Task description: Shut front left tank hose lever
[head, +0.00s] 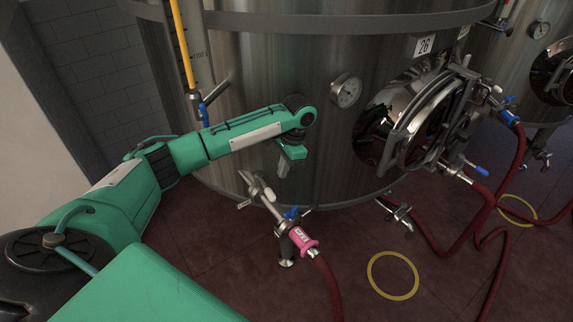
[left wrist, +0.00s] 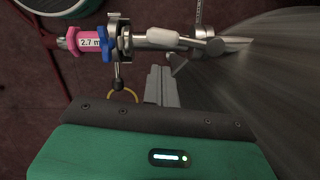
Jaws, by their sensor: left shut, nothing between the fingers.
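The steel tank (head: 270,120) numbered 26 fills the middle of the head view. Low at its front left, a steel outlet pipe (head: 262,192) leads to a valve with a blue lever (head: 292,213). A pink coupling (head: 303,240) joins it to a red hose (head: 328,285). My left gripper (head: 283,171) points down above the pipe, shut and empty, apart from the lever. In the left wrist view, the shut fingers (left wrist: 161,88) are beside the pipe (left wrist: 165,39). The blue lever (left wrist: 106,42) appears crosswise to the pipe, beside the pink coupling (left wrist: 88,42). My right gripper is out of view.
A round hatch (head: 405,125) and a gauge (head: 346,91) are on the tank's right side. Red hoses (head: 455,240) with more blue-levered valves hang at the right. A yellow ring (head: 393,276) marks open floor. A yellow tube (head: 182,45) runs up the tank's left.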

